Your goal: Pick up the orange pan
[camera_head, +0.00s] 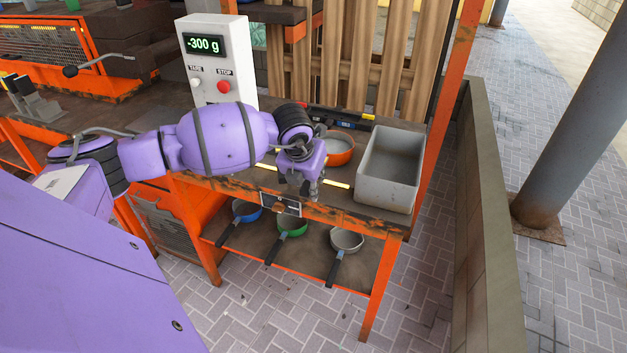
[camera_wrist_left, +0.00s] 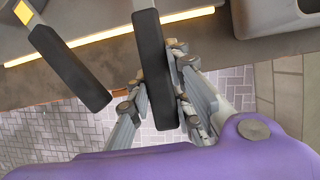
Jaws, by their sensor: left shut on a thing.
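The orange pan (camera_head: 338,157) sits on the top of the orange-framed bench (camera_head: 380,222), left of the grey bin; its handle is hidden behind my gripper in the head view. My left gripper (camera_head: 308,190) is at the bench's front edge, just in front of the pan. In the left wrist view the fingers of my left gripper (camera_wrist_left: 165,100) are closed around a black handle (camera_wrist_left: 152,65), which looks like the orange pan's handle; the pan's bowl is out of that view. My right gripper is not in view.
A grey bin (camera_head: 388,178) stands right of the pan. A scale display (camera_head: 217,60) reads -300 g. Blue (camera_head: 246,210), green (camera_head: 292,226) and grey (camera_head: 346,241) pans lie on the lower shelf. A second black bar (camera_wrist_left: 68,68) lies left of the held handle.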

